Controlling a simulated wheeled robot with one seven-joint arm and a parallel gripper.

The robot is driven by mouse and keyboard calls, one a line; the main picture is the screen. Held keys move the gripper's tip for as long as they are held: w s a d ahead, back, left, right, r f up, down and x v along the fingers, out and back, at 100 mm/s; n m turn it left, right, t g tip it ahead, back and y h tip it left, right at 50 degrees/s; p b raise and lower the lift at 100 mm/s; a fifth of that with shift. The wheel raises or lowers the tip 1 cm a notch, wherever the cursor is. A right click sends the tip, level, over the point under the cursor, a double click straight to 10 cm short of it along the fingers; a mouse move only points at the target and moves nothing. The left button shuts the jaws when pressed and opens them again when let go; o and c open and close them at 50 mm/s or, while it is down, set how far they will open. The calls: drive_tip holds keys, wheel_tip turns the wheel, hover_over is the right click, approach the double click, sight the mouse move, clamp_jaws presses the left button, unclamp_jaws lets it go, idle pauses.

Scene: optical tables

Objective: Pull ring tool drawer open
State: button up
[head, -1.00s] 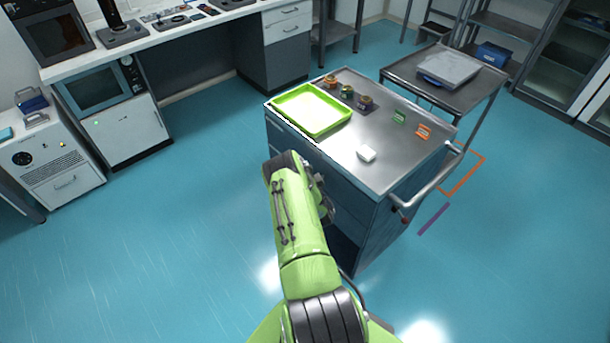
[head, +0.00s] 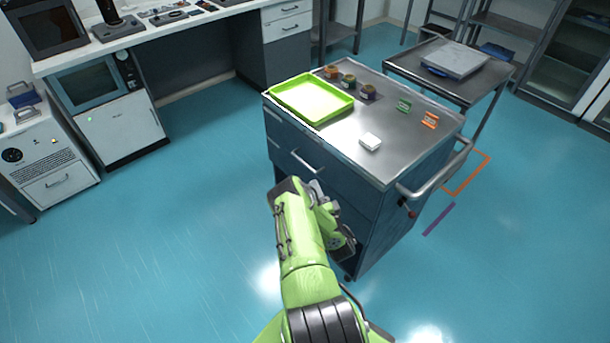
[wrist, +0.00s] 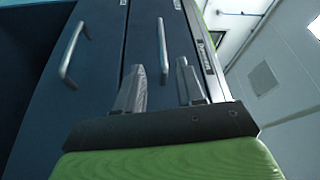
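A dark blue drawer cart (head: 355,185) with a steel top stands in front of me. In the head view an upper drawer handle (head: 306,161) shows just above my wrist. The wrist view shows two drawer fronts turned sideways, with one bar handle (wrist: 163,50) ahead of the fingers and another handle (wrist: 72,55) to its left. My gripper (wrist: 162,88) is open and empty, its fingers apart and pointing at the cart front, short of the nearer handle. Small labels sit at the cart's top edge but cannot be read. The drawers look shut. My arm hides the lower fronts in the head view.
A push bar (head: 437,172) juts from the cart's right side. A second cart (head: 452,72) stands behind. The floor at left is clear.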

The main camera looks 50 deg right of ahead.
drive_tip(key=b+x, duration=0.8)
drive_tip(key=x, duration=0.3)
drive_tip(key=shift+b, duration=0.35)
drive_tip(key=shift+r, duration=0.1)
drive_tip(key=shift+c, duration=0.3)
clamp_jaws()
